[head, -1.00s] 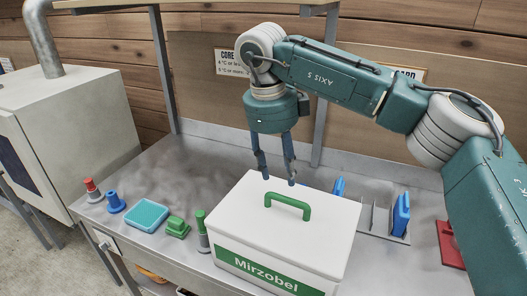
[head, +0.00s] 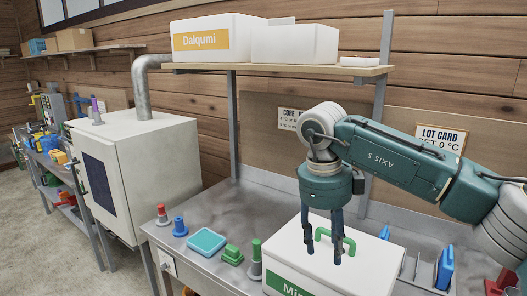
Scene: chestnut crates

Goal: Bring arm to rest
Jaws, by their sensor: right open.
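My right gripper (head: 337,254) is open and empty, its two fingers pointing down. In the head view it overlaps the lid of a white box (head: 365,270) and stands in front of the box's green handle (head: 348,240). I cannot tell how far above or behind the lid the fingertips are. The right arm comes in from the right edge. My left gripper is not in view.
On the metal bench are a red stamp (head: 162,214), a blue stamp (head: 180,227), a teal pad (head: 207,242) and green stamps. A grey cabinet (head: 150,165) stands left. A shelf (head: 300,69) with white boxes crosses above the bench. Blue plates (head: 445,268) stand right.

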